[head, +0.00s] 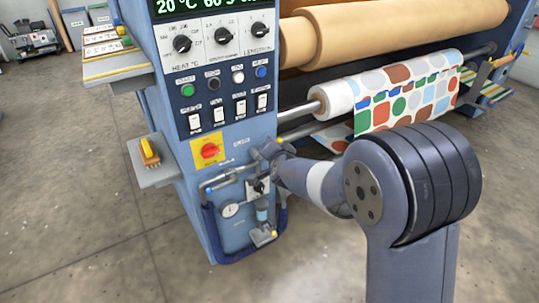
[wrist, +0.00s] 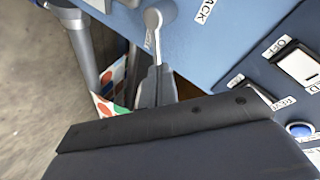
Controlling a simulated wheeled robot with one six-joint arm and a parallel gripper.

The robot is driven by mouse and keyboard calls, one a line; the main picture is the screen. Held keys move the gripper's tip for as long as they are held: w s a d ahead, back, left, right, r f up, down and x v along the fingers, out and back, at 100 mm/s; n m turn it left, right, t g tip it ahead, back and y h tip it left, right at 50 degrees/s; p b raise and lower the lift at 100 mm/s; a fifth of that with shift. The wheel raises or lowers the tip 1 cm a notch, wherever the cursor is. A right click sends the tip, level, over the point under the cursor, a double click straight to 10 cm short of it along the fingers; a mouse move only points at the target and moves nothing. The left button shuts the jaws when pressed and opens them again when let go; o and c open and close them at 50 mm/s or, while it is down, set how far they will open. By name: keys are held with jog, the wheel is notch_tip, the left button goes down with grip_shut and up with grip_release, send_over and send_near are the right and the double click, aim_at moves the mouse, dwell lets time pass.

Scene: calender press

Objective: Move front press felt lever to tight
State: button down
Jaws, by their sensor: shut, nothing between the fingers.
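The felt lever (wrist: 153,20) shows in the wrist view as a light grey round end with a thin arm running down toward my fingers. It is on the blue side of the press, beside a white label (wrist: 205,11) whose visible letters read "ACK". My gripper (wrist: 156,72) is shut and empty, its fingertips close to the lower end of the lever's arm. I cannot tell whether they touch it. In the head view my gripper (head: 266,151) is at the right edge of the press's front column, and I cannot make out the lever there.
The blue control column (head: 217,90) carries knobs, buttons and switches. A patterned fabric roll (head: 410,95) lies to the right.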

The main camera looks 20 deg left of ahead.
jog(key=w+d+r+p+v, duration=0.1)
jog(key=v, duration=0.8)
jog(key=shift+s+d+p, duration=0.15)
jog(key=shift+s+p, duration=0.1)
jog(key=shift+p, duration=0.15)
